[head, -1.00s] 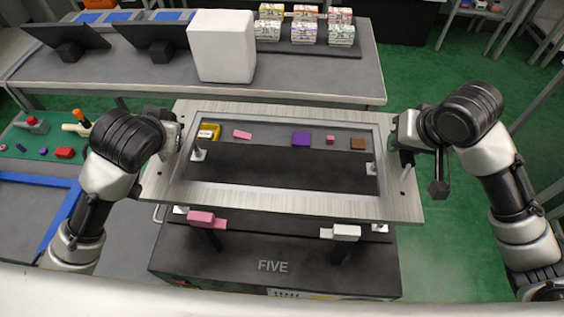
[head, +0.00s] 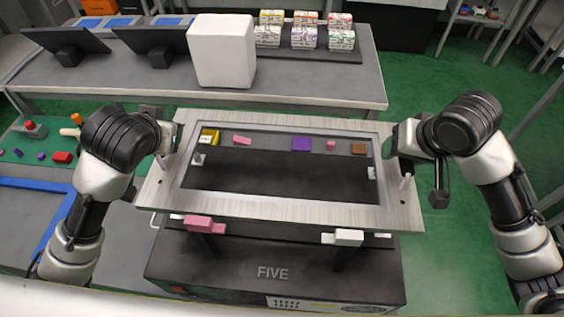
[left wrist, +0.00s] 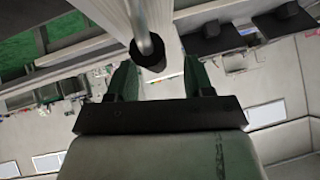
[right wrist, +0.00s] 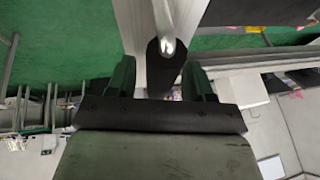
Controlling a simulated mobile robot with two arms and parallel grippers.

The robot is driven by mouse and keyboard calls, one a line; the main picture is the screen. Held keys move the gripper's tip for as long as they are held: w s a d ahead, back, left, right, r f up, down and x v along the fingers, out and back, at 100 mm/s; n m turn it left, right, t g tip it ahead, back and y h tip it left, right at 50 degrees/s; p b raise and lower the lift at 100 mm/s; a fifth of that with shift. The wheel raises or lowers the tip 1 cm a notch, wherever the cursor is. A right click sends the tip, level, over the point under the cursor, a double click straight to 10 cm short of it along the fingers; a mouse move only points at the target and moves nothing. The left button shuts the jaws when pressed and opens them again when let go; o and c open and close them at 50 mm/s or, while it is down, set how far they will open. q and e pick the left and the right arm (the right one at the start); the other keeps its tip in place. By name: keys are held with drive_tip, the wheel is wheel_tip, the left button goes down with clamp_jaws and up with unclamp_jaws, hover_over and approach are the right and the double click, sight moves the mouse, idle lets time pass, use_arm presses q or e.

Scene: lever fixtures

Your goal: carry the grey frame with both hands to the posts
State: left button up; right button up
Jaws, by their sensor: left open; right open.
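The grey frame (head: 290,208) is a pale rectangle with a large opening, above the black box marked FIVE (head: 273,272). My left gripper (head: 173,137) is at its left end and my right gripper (head: 397,146) at its right end. Both are open; in the left wrist view a handle bar (left wrist: 146,42) shows between the fingers, and in the right wrist view another bar (right wrist: 165,35) does. I cannot tell whether the fingers touch them. The front posts are mostly hidden by the frame.
A pink block (head: 200,223) and a white block (head: 344,237) sit on stands at the box's front. Small coloured blocks, one purple (head: 301,144), lie along its back. A table with a white cube (head: 222,50) stands behind. Green floor is open on the right.

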use_arm(q)
wheel_tip(320, 180, up, 8)
drive_tip(key=shift+f, duration=0.2)
use_arm(e)
drive_tip(key=v, duration=1.2)
